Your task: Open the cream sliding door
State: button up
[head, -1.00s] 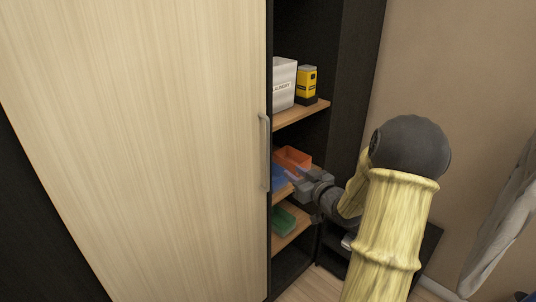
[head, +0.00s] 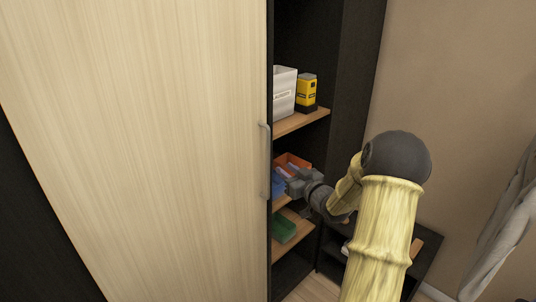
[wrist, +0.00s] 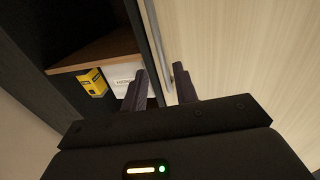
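The cream sliding door (head: 150,140) fills the left of the head view and covers the left part of the dark cabinet. Its vertical bar handle (head: 265,160) is on the door's right edge. In the wrist view the door (wrist: 235,50) is at the right, and the handle (wrist: 155,40) runs down towards the gap between my fingers. My gripper (wrist: 160,85) is open, its two fingers apart. In the head view my gripper (head: 288,180) is just right of the handle's lower part, in front of the shelves. I cannot tell whether a finger touches the handle.
The open right part of the cabinet has wooden shelves. A white box (head: 284,95) and a yellow box (head: 306,92) stand on the upper shelf. An orange bin (head: 294,161) and a green bin (head: 284,229) sit lower. A wall (head: 450,100) is at the right.

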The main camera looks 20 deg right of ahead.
aim_at(269, 156)
jog(key=w+p, duration=0.1)
jog(key=w, duration=0.2)
jog(key=w+a+p, duration=0.1)
jog(key=w, duration=0.7)
jog(key=shift+a+p, duration=0.35)
jog(key=shift+p, duration=0.05)
grip_shut()
